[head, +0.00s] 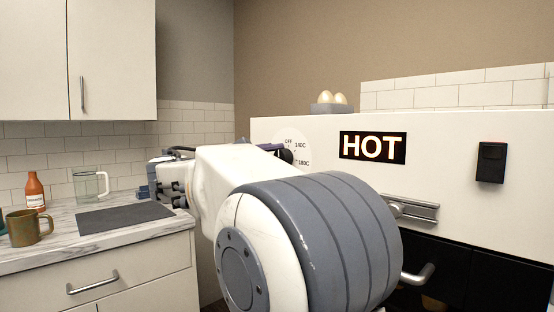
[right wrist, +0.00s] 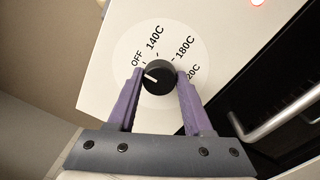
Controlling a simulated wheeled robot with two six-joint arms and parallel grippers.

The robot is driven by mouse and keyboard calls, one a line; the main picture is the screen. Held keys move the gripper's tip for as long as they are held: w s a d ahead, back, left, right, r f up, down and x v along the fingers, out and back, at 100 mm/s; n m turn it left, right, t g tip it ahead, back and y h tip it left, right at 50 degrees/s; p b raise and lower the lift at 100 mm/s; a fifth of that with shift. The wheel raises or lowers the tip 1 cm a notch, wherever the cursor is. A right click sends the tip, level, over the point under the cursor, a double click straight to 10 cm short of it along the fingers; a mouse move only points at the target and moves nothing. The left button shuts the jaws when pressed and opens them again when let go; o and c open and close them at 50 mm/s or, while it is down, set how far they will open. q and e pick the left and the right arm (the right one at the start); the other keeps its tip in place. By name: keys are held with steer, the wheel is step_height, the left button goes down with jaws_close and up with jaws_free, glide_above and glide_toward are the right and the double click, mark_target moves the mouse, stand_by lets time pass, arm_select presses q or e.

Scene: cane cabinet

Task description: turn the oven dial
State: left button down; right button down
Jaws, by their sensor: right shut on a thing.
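The oven dial (right wrist: 159,76) is a dark round knob on a white disc (right wrist: 133,44) marked OFF, 140C, 180C and a partly hidden further number. Its white pointer mark is on the side near OFF. My right gripper (right wrist: 159,84) is shut on the dial, with one purple finger on each side of it. In the head view the disc (head: 289,134) shows behind my right gripper (head: 282,152), and my arm hides much of the dial area. My left gripper is not in view.
A lit HOT sign (head: 373,147) is on the white oven front (head: 450,140), with a black switch box (head: 491,162) to its right. Oven handles (head: 412,209) lie lower. A tray of eggs (head: 331,107) sits on top. The left counter holds a mug (head: 24,228), glass (head: 90,187) and bottle (head: 35,193).

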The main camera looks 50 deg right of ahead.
steer(key=shift+c, duration=1.5)
jaws_free()
steer(key=shift+a, duration=0.15)
steer(key=w+a, duration=0.1)
steer(key=a, duration=0.9)
steer(key=shift+f, duration=0.3)
steer(key=shift+w+a, duration=0.1)
